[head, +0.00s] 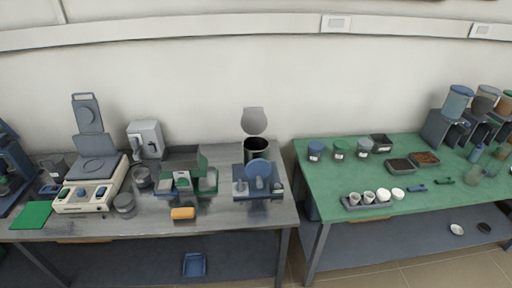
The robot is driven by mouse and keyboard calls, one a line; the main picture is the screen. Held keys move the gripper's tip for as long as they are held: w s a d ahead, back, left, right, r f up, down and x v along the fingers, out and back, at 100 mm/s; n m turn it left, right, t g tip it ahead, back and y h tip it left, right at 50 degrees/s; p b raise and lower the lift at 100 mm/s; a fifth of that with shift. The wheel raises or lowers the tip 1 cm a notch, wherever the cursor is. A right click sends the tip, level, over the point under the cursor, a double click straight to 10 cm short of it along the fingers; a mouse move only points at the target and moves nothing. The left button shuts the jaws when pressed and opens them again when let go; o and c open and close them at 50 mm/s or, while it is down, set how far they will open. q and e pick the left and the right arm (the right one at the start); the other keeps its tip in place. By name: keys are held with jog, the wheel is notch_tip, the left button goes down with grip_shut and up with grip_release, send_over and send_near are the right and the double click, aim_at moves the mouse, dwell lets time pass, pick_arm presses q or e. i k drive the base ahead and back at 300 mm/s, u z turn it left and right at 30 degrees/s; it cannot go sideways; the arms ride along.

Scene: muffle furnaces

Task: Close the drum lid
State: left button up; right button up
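A dark, open cylinder that looks like the drum (256,147) stands near the back right of the grey table. A light grey, rounded lid (254,121) stands upright above its rear rim, so the mouth is uncovered. Its hinge is too small to make out. A blue device with a round blue disc (258,168) stands in front of the drum and hides its lower part. Neither of my grippers is in view.
A green table (320,190) with jars and trays stands right, across a narrow gap. The grey table's front is partly clear.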

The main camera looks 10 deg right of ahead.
aim_at(254, 122)
jog(key=z, duration=1.3)
jog(key=i, duration=2.1)
jog(key=u, duration=2)
